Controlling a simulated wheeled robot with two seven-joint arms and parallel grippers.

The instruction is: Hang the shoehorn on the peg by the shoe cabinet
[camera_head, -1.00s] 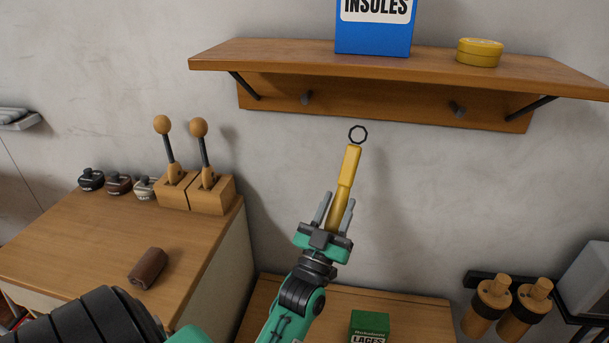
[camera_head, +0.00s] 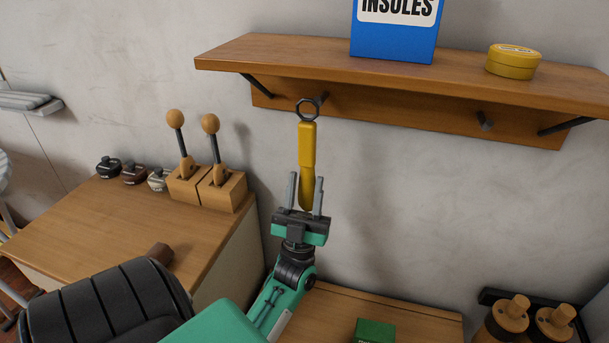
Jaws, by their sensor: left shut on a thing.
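The yellow shoehorn (camera_head: 307,148) stands upright in my left gripper (camera_head: 304,200), which is shut on its lower part. A dark ring (camera_head: 308,110) is at its top end. In the picture the ring overlaps the left peg (camera_head: 322,97) on the board under the wall shelf; I cannot tell whether the peg is through it. A second peg (camera_head: 484,120) farther right on the board is bare. My right gripper is not in view.
The wooden shelf (camera_head: 400,75) carries a blue insoles box (camera_head: 394,35) and a yellow tin (camera_head: 513,65). A cabinet (camera_head: 120,225) at left holds wooden shoe-tree stands (camera_head: 207,187), small jars (camera_head: 133,174) and a brown item (camera_head: 160,253). A green box (camera_head: 375,331) sits below.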

